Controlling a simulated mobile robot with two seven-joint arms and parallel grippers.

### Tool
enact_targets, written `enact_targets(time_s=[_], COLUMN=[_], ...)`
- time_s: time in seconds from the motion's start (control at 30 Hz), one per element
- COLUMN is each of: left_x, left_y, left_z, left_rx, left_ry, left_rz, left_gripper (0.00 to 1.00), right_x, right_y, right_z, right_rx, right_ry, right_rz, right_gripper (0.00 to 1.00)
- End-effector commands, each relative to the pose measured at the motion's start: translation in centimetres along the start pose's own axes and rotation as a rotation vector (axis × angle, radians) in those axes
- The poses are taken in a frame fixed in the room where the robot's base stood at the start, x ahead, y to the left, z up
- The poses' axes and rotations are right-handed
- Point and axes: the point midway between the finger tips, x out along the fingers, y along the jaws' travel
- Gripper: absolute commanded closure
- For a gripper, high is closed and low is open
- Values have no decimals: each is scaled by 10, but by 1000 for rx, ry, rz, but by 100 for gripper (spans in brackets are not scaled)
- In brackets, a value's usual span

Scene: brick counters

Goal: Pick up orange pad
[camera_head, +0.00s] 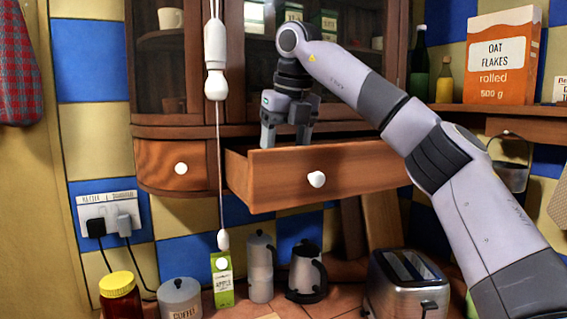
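No orange pad shows in the head view. An open wooden drawer (275,192) with a white knob sticks out below the glass-door cabinet. Its inside is hidden behind its front panel. My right gripper (286,140) points down at the drawer's left part, above or just inside its top edge. Its two fingers are apart with a gap between them, and no object shows there. The lowest part of the fingertips may be hidden by the drawer front. My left gripper is not in view.
A hanging cord with a white pull (216,60) is left of the gripper. Below stand a green juice carton (222,285), a coffee canister (180,300), a red jar (120,298), a steel toaster (410,285) and pots. An oat flakes box (500,55) stands on the right shelf.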

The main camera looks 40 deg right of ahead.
Motion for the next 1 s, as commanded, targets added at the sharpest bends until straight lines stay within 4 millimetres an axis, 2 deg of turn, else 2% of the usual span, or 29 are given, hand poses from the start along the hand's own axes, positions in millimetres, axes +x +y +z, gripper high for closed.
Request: enact_targets(time_s=[0.03, 0.23, 0.47, 0.8, 0.9, 1.0], left_x=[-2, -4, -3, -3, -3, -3], left_y=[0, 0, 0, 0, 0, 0], left_z=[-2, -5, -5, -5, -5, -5], left_rx=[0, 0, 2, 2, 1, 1], left_ry=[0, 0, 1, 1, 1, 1], left_rz=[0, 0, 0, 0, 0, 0], left_gripper=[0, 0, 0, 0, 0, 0], right_x=[-10, -34, -33, -35, -35, -36], right_y=[1, 1, -55, -149, -168, -177], right_z=[3, 9, 3, -6, -8, -8], right_rx=[1, 1, 7, 6, 5, 1], right_ry=[-2, -2, 0, 0, 1, 0], right_rz=[2, 1, 2, 2, 2, 1], right_gripper=[64, 64, 64, 64, 64, 64])
